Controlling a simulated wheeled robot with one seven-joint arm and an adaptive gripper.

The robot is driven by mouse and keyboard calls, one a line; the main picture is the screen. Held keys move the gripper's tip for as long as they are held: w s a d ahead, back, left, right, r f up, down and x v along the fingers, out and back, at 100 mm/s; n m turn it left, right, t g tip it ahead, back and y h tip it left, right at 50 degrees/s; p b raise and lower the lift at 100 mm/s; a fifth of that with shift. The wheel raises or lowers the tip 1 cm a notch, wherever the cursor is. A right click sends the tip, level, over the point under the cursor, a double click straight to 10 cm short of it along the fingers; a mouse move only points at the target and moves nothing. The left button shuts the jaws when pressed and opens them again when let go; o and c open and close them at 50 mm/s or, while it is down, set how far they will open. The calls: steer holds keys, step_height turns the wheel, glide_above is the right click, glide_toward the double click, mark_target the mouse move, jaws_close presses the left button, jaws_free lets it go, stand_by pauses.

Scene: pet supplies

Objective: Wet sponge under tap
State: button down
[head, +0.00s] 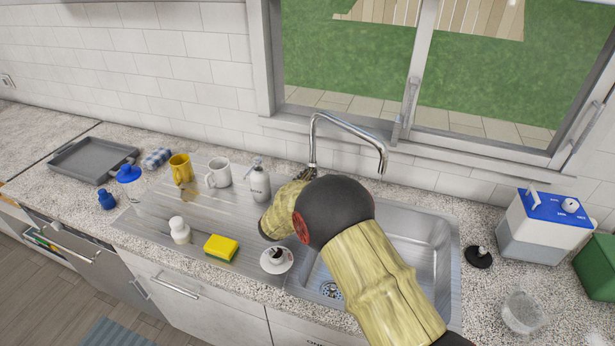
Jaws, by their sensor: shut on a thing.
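A yellow sponge with a green side (221,248) lies on the steel drainboard, left of the sink. The chrome tap (348,124) stands behind the sink, its spout arching to the right over the basin. No water stream shows at its end. My gripper (308,173) is at the base of the tap, mostly hidden behind my own arm. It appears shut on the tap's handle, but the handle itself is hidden. The sponge is well apart from my gripper. The sink basin (428,242) is partly covered by my arm.
A small dish with a dark item (277,260) and a white bottle (179,231) flank the sponge. A soap dispenser (259,181), white mug (218,174) and yellow mug (181,168) stand behind. A black stopper (478,257) and glass (523,313) are right of the sink.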

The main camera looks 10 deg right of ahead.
steer(key=c, duration=1.8)
jaws_free()
steer(key=shift+s, duration=0.1)
steer(key=v, duration=1.2)
steer(key=shift+f, duration=0.1)
